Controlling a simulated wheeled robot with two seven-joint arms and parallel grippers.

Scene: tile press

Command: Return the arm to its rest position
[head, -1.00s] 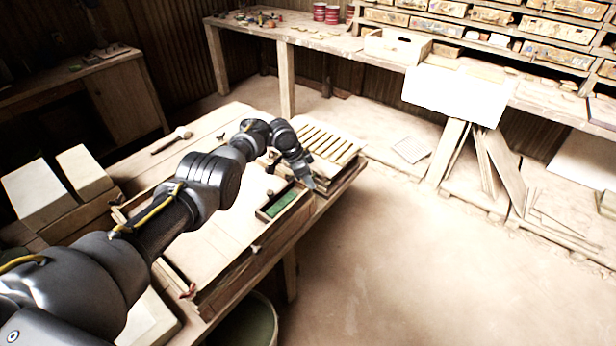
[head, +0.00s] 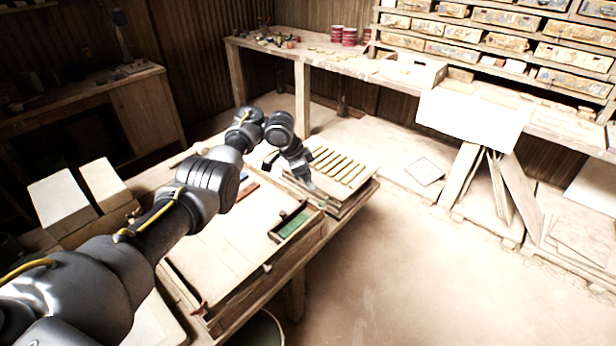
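My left arm reaches in from the lower left over the wooden work table (head: 245,282). My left gripper (head: 309,184) is at the arm's end, pointing down beside the near edge of a slatted wooden rack (head: 340,168). The gripper is small and dark here, and I cannot see whether its fingers are apart or hold anything. A small wooden tray with a green piece (head: 291,224) lies on the table just below the gripper in the picture. My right gripper is not in view.
Two pale blocks (head: 62,205) stand at the table's left. A long bench (head: 330,57) with red tins (head: 349,36) and a white box (head: 411,70) runs along the back, drawers above it. Boards (head: 497,190) lean under it.

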